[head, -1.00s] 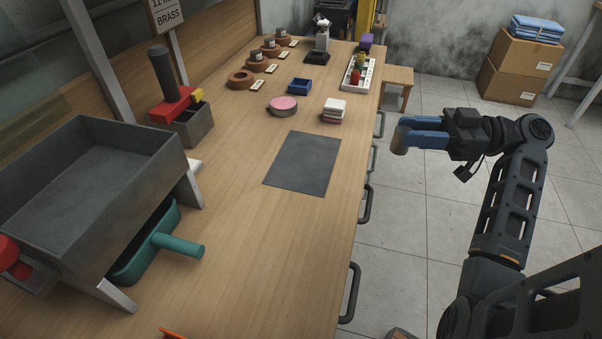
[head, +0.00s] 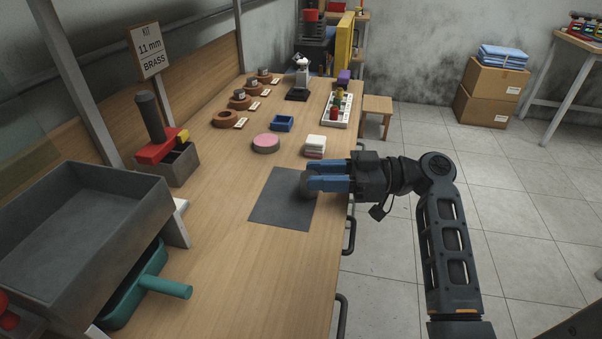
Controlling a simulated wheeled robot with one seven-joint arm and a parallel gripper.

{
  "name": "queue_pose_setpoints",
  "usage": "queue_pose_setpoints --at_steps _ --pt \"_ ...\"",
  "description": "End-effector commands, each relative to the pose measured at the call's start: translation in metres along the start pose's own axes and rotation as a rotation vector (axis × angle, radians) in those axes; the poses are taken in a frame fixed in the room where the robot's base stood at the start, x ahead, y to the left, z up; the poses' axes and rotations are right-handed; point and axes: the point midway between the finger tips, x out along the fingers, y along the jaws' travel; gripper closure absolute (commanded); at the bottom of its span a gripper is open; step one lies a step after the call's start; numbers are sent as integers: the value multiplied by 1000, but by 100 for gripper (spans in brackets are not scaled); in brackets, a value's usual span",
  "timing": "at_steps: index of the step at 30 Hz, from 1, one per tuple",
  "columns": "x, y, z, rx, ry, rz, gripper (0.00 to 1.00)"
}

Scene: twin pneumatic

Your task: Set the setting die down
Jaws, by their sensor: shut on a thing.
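My gripper (head: 312,177) has blue fingers and reaches in from the right over the bench edge. It is shut on the setting die (head: 305,186), a small grey round piece at the fingertips, mostly hidden by the fingers. The die is over the right upper part of a dark grey mat (head: 276,208) on the wooden bench. I cannot tell whether the die touches the mat. The rest of the mat is bare.
Beyond the mat are a pink-topped round tin (head: 266,144), a stack of white and pink pads (head: 315,146) and a blue tray (head: 282,123). Wooden ring holders (head: 226,118) line the back left. A grey bin (head: 80,215) and teal scoop (head: 150,287) stand at left.

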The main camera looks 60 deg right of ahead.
Motion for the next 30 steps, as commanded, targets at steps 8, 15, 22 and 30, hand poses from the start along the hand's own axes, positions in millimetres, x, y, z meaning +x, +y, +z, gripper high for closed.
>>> queue_pose_setpoints --at_steps 8,15,22,30 --pt "41 -1 -1 0 1 -2 100" --pt "39 0 1 -1 1 -1 100" --pt "39 0 5 -1 1 -1 100" --pt "39 0 4 0 0 -1 40"
